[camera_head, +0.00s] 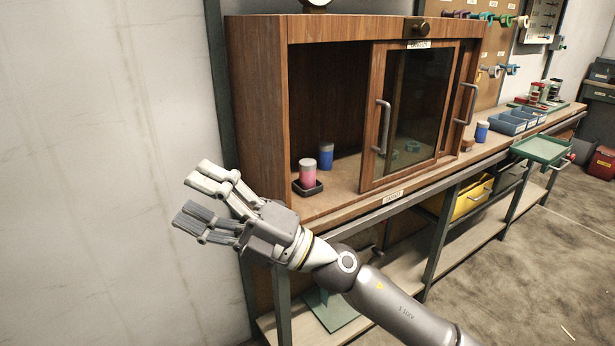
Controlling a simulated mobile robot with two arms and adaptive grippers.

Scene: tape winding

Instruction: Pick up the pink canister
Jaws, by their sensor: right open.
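The pink canister (307,173) has a pale lid and stands upright in a small dark tray (307,189) at the front left of the open wooden cabinet (262,110). My right gripper (198,205) is open and empty, in front of the cabinet's left side and to the left of the canister. Its fingers point left, away from the canister. The canister is not covered by my arm. My left gripper is not in view.
A blue canister (326,156) stands behind the pink one. A sliding glass door (415,105) with a metal handle covers the cabinet's right part; the left part is open. Another blue canister (482,131), blue bins (510,123) and a green tray (541,149) are farther right.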

